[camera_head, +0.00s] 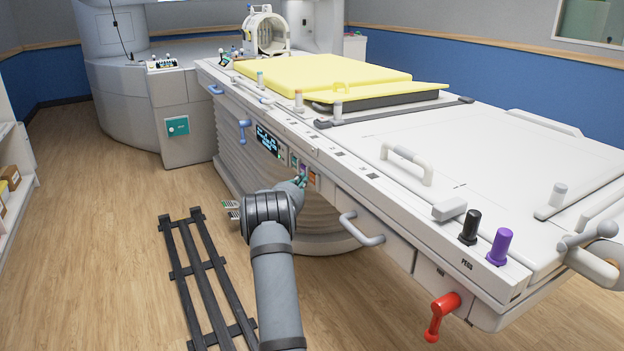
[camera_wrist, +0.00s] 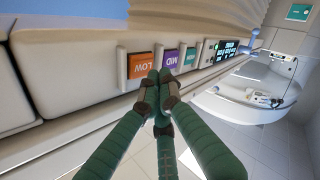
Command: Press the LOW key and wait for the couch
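The orange LOW key (camera_wrist: 142,65) sits on the side of the couch (camera_head: 470,150), beside the purple MID key (camera_wrist: 171,61) and a green key (camera_wrist: 190,56). In the wrist view my gripper (camera_wrist: 164,78) has its green fingers brought together with nothing between them. The fingertips show just below the MID key and right of the LOW key; I cannot tell if they touch the panel. In the head view my gripper (camera_head: 300,182) is at the couch side, partly covering the keys. The dark display (camera_head: 269,142) is lit, its text too small to read.
A grey handle (camera_head: 361,230) and a red lever (camera_head: 441,316) stick out from the couch side. Black and purple pegs (camera_head: 499,246) stand on its near corner. A dark slatted rack (camera_head: 205,270) lies on the floor left of my arm.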

